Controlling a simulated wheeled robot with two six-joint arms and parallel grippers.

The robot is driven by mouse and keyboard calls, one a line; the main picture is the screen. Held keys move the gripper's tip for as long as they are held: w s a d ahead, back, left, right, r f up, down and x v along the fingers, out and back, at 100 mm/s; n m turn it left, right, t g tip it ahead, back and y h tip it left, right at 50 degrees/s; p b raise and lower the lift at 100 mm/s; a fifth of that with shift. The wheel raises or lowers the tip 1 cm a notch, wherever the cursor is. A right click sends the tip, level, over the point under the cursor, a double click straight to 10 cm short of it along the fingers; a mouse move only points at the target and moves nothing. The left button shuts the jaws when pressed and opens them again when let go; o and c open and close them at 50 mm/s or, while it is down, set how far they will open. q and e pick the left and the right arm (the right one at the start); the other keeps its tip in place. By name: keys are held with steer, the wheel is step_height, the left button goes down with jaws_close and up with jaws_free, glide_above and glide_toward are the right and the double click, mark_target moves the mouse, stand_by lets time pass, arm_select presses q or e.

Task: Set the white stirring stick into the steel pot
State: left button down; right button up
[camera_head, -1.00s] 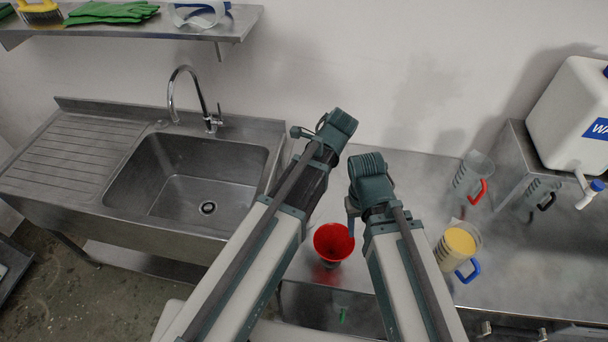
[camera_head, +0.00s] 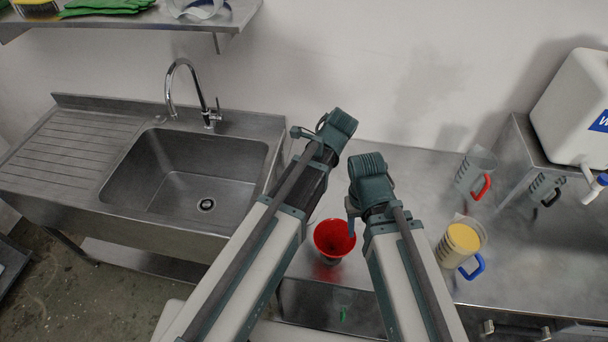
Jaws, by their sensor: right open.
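I see neither the white stirring stick nor the steel pot in the head view. My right gripper (camera_head: 352,216) points down beside a red funnel, mostly hidden behind its own wrist; it is open, and I see nothing in it. My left arm reaches up toward the wall, right of the sink. Only a small part of my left gripper (camera_head: 299,132) may show at its wrist, and its fingers cannot be made out.
The red funnel (camera_head: 333,240) stands on the steel counter (camera_head: 410,165). A jug of yellow contents (camera_head: 458,246) and clear jugs with red (camera_head: 473,176) and black (camera_head: 545,188) handles are at right, near a white water container (camera_head: 572,105). An empty sink (camera_head: 187,180) lies left.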

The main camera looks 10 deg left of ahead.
arm_select(q)
steer(key=c, duration=0.8)
jaws_free()
steer(key=shift+c, duration=0.2)
steer(key=o, duration=0.6)
steer(key=shift+o, duration=0.2)
steer(key=shift+r, duration=0.1)
steer(key=shift+r+p, duration=2.85)
steer(key=shift+p, duration=0.2)
